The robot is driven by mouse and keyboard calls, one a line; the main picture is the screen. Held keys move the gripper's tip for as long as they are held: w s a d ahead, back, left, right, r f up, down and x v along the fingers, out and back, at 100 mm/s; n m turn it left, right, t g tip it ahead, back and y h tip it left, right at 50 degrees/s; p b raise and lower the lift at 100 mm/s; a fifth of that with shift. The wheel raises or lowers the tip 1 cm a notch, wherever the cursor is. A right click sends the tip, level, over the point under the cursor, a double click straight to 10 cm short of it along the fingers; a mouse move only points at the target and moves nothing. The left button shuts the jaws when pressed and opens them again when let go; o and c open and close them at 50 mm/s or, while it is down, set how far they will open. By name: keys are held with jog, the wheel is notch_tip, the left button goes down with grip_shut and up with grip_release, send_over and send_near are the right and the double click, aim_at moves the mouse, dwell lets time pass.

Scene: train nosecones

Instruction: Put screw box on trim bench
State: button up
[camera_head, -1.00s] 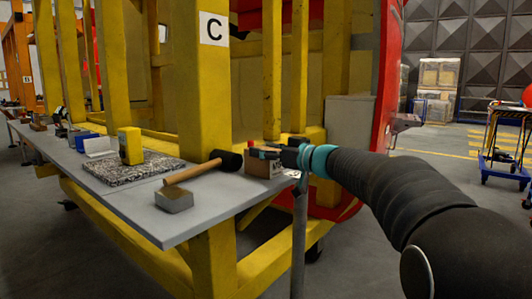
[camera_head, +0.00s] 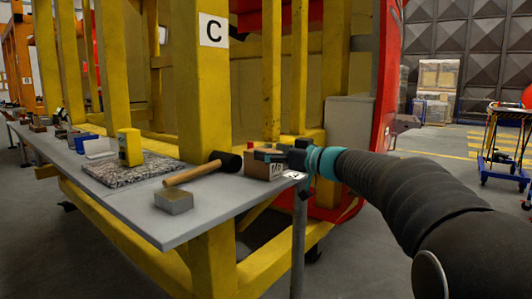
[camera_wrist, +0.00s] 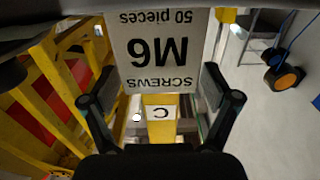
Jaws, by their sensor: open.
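The screw box (camera_head: 262,166) is a brown box with a white label, standing on the right end of the grey bench (camera_head: 150,222) by the yellow frame marked C. My gripper (camera_head: 268,154) is at the box's upper part, reaching in from the right. In the wrist view the label reads "SCREWS M6 50 pieces" upside down on the box (camera_wrist: 158,50). My open fingers (camera_wrist: 160,98) are on either side of it; I cannot tell whether they touch it. I cannot tell from a sign which bench is the trim bench.
A mallet (camera_head: 192,177) and a grey metal block (camera_head: 173,201) lie left of the box. A yellow container (camera_head: 130,147) stands on a speckled slab (camera_head: 140,172). A blue cart (camera_head: 502,160) stands at the right. The bench's front corner is clear.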

jog(key=v, duration=1)
jog(key=shift+s, duration=0.1)
